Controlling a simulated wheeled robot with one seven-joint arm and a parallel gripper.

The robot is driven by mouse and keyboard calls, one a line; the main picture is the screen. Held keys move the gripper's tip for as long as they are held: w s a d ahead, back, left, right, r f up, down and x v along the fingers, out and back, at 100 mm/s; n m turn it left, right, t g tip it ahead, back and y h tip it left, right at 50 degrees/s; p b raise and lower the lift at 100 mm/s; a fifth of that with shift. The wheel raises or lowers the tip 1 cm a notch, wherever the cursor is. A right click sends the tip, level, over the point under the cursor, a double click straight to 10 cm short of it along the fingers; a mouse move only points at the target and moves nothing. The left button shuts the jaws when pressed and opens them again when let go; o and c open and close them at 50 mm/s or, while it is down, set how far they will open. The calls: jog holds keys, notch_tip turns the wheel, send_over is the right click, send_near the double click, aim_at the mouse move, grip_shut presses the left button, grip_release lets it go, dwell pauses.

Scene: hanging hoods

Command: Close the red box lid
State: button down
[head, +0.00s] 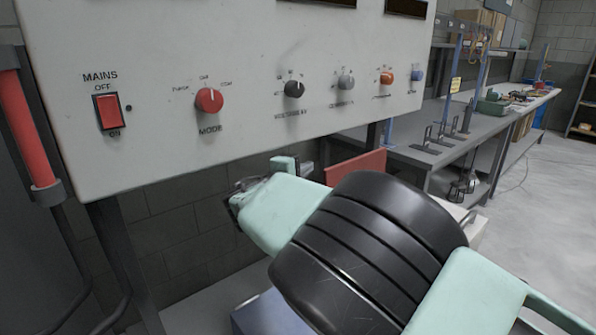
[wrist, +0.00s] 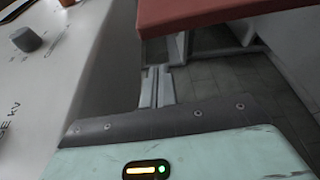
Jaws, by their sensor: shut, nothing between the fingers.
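The red lid (head: 357,168) stands raised behind my arm in the head view, below the control panel's lower edge. My arm hides its lower part, and I cannot make out the box body under it. In the wrist view the lid (wrist: 225,14) crosses the top right as a flat red slab with its near edge toward me. My gripper (wrist: 157,78) is shut and empty, its two grey fingers side by side. In that view the fingertips show below and left of the lid's edge, with no visible contact.
A pale control panel (head: 245,60) with a red mains switch (head: 108,111) and several knobs hangs close on the left. It also fills the left of the wrist view (wrist: 65,75). A grey workbench (head: 415,152) with tools stands behind right. Open floor (head: 545,190) lies at far right.

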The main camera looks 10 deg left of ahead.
jog(key=shift+s+d+r+p, duration=0.15)
jog(key=shift+s+d+p, duration=0.05)
jog(key=shift+s+d, duration=0.45)
jog(key=shift+s+d+r+p, duration=0.1)
jog(key=shift+s+d+p, duration=0.1)
jog(key=shift+s+d, duration=0.45)
jog(key=shift+d+f+b, duration=0.1)
jog(key=shift+b, duration=0.2)
